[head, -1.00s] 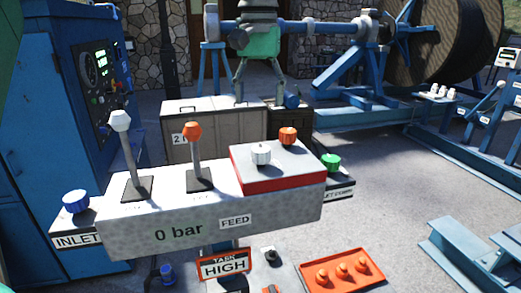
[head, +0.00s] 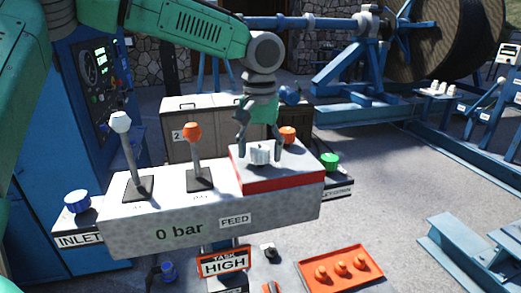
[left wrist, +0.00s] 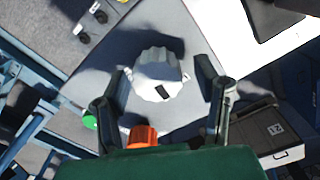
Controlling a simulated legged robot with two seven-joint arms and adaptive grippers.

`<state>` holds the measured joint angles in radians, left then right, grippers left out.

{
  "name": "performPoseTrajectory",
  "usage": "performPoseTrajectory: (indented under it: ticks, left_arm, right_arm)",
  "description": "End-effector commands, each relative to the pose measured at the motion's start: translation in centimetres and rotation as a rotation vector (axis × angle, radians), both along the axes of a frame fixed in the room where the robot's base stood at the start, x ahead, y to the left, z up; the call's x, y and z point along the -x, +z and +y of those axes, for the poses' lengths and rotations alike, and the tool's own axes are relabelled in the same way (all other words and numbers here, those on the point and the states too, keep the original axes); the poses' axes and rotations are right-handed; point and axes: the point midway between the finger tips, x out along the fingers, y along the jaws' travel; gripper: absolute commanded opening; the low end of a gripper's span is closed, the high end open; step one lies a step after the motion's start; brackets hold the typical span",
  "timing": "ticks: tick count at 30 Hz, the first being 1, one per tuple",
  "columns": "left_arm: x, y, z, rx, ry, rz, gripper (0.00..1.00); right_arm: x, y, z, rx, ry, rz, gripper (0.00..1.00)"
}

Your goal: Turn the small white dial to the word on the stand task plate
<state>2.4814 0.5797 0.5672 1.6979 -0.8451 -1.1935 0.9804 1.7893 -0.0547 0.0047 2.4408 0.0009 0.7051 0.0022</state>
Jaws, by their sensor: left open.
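The small white dial (head: 260,153) stands on the grey top of a red-edged box (head: 284,181) at the right end of the console. In the left wrist view the dial (left wrist: 158,74) shows a ribbed rim and a dark mark. My left gripper (head: 258,153) is open, its fingers down on either side of the dial. In the left wrist view gaps show between the fingers (left wrist: 165,85) and the dial. The task plate (head: 222,264) below the console reads HIGH. Words around the dial are not readable. My right gripper is not in view.
An orange knob (head: 287,134) stands just behind the dial, close to the left gripper. A white-topped lever (head: 127,150) and an orange-topped lever (head: 194,155) rise to the left. A green knob (head: 329,160) is at the right. An orange tray (head: 341,288) lies in front.

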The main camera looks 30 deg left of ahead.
Motion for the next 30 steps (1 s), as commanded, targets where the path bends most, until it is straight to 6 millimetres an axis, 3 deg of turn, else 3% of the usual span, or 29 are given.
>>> performPoseTrajectory:
  ticks: [1, 5, 6, 19, 30]
  left_arm:
    - [0.00, 0.03, -0.03, 0.000, 0.000, 0.000, 0.57]
    - [0.00, 0.04, -0.03, 0.000, 0.000, 0.000, 0.11]
    - [-0.01, 0.04, -0.02, 0.000, 0.000, 0.000, 0.07]
    - [-0.01, 0.09, 0.08, -0.003, -0.067, -0.001, 0.08]
    - [-0.05, 0.15, 0.04, -0.003, -0.353, -0.002, 0.08]
  right_arm:
    - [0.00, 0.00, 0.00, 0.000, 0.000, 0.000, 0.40]
    - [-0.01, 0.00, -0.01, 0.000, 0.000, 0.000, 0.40]
    - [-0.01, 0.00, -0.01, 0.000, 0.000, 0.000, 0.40]
    - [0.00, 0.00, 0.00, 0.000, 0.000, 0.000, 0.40]
    - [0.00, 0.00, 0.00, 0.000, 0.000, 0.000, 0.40]
